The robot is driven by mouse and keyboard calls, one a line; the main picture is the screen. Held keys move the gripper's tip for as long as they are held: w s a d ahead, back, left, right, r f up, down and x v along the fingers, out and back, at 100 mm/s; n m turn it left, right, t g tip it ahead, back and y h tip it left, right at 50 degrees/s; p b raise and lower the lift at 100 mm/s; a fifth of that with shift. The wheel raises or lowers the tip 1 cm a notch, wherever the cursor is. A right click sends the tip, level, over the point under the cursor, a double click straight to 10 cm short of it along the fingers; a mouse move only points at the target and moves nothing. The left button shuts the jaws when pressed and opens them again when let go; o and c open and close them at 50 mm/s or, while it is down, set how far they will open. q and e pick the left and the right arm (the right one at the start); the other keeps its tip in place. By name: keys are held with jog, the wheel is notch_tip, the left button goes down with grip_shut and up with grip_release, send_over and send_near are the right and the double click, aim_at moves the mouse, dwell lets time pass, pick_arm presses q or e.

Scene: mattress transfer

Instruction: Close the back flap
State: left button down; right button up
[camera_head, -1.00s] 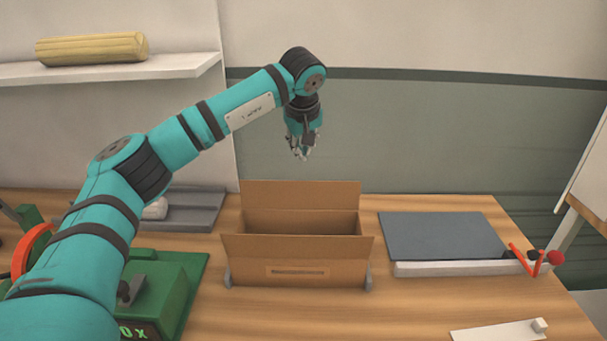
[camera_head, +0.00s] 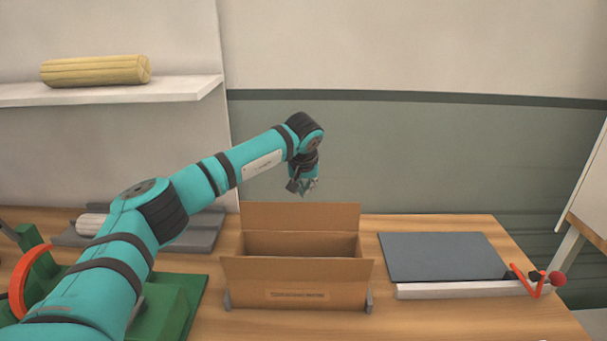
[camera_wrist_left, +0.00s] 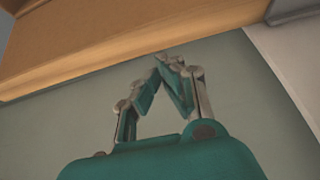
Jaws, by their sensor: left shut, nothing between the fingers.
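An open cardboard box (camera_head: 319,295) stands on the wooden table, its front flap and back flap (camera_head: 300,217) both raised. The front flap leans outward toward me; the back flap stands up at the far side. My left gripper (camera_head: 309,192) is just above and behind the back flap's top edge, pointing down, apart from it as far as I can tell. In the left wrist view my left gripper (camera_wrist_left: 168,62) has its fingertips together with nothing between them. A brown cardboard or wooden surface (camera_wrist_left: 110,40) fills the top of that view. My right gripper is not in view.
A blue-grey pad on a white base (camera_head: 440,257) lies right of the box, with a red-orange part at its right end. A green device (camera_head: 180,300) and a grey tray (camera_head: 190,237) are at left. A shelf (camera_head: 110,93) holds a yellow roll (camera_head: 95,70).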

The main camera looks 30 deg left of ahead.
pick_arm(q)
jog(key=shift+s+d+r+p, duration=0.15)
jog(key=shift+s+d, duration=0.15)
jog(key=shift+s, duration=0.3)
jog(key=shift+s+d+r+p, duration=0.1)
jog(key=shift+s+d+r, duration=0.15)
jog(key=shift+s, duration=0.3)
jog(key=shift+s+d+r+p, duration=0.1)
jog(key=shift+s+d, duration=0.2)
jog(key=shift+s, duration=0.3)
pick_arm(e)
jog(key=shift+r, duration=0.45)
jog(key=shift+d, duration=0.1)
